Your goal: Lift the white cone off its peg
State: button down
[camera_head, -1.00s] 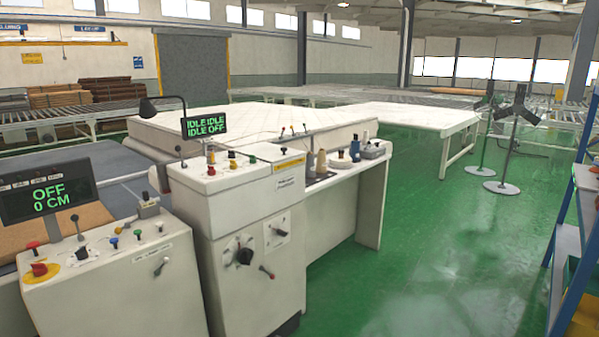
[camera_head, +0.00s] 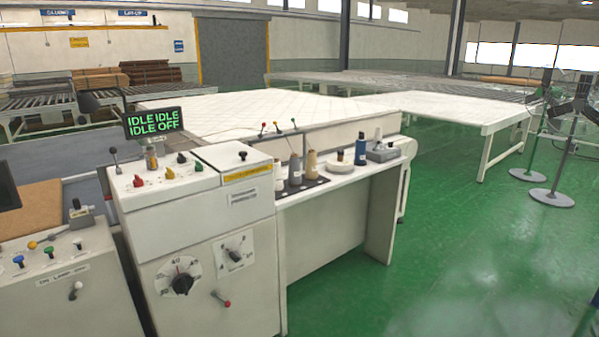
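Several thread cones stand in a row on a dark panel (camera_head: 305,186) at the left end of the white side shelf (camera_head: 345,178). A pale cone, apparently the white cone (camera_head: 279,180), is at the left, partly hidden by the cabinet edge. A grey cone (camera_head: 295,172) stands in the middle and a tan cone (camera_head: 311,165) at the right. They look upright; any pegs inside them are hidden. My gripper is not in view.
A control cabinet (camera_head: 205,225) with knobs and a lit screen (camera_head: 153,122) stands left of the shelf. A dark blue bottle (camera_head: 361,150) and a grey device (camera_head: 382,151) are further right. Green floor (camera_head: 430,250) is clear at the right; stand fans (camera_head: 565,140) are beyond.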

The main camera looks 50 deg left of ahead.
aim_at(279, 186)
jog(key=i, duration=0.55)
jog(key=u, duration=2.1)
jog(key=i, duration=1.2)
jog(key=u, duration=0.75)
